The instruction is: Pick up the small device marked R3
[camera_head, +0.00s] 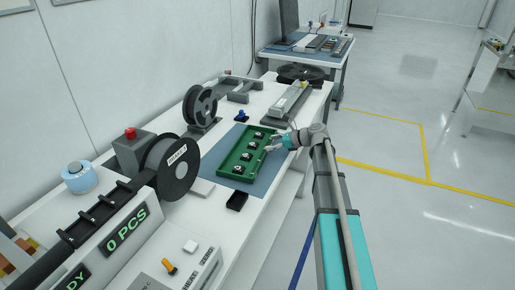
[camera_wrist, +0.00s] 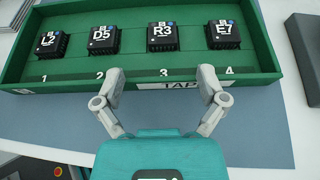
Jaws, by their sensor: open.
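The device marked R3 (camera_wrist: 163,36) is a small black block with a white label and a blue corner mark. It sits above number 3 in the green tray (camera_wrist: 262,60). My gripper (camera_wrist: 160,76) is open and empty at the tray's front wall, with R3 between and beyond its fingertips in the wrist view. Devices L2 (camera_wrist: 50,43), D5 (camera_wrist: 102,38) and E7 (camera_wrist: 223,34) share the row. In the head view my gripper (camera_head: 269,146) is at the right side of the tray (camera_head: 235,175); labels there are too small to read.
The tray lies on a blue mat (camera_head: 267,180) on the white bench. Two dark reels (camera_head: 170,168) (camera_head: 200,104) stand to its left. A black block (camera_head: 237,201) lies near the tray's front end. A grey block (camera_wrist: 306,55) is right of the tray.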

